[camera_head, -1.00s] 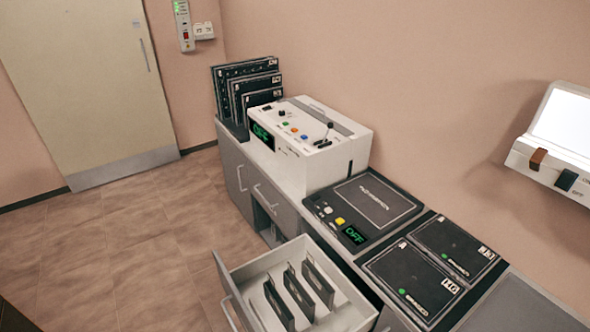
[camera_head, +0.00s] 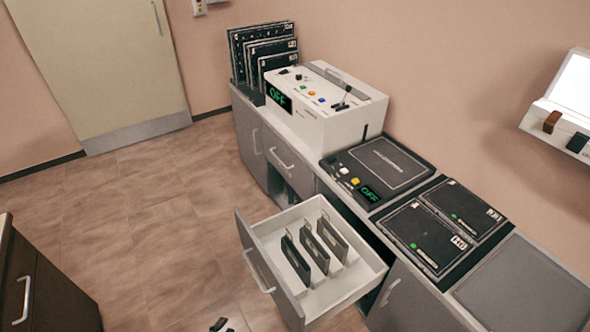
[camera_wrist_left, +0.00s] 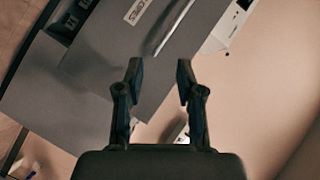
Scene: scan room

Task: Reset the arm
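My left gripper (camera_head: 220,325) barely shows at the bottom edge of the head view, as a small dark fingertip part. In the left wrist view my left gripper (camera_wrist_left: 158,80) has its two dark fingers apart, with nothing between them. Behind the fingers in that view are a grey surface (camera_wrist_left: 80,90) and the beige wall (camera_wrist_left: 270,90), both beyond the fingertips. The left arm itself is below the head view. My right gripper is in neither view.
An open drawer (camera_head: 262,232) with several upright dark plates juts from the counter. On the counter stand a white control console (camera_head: 325,125), a black panel reading OFF (camera_head: 385,165) and two black cassettes (camera_head: 425,235). A dark cabinet (camera_head: 60,290) is at lower left. Floor (camera_head: 150,230) between is clear.

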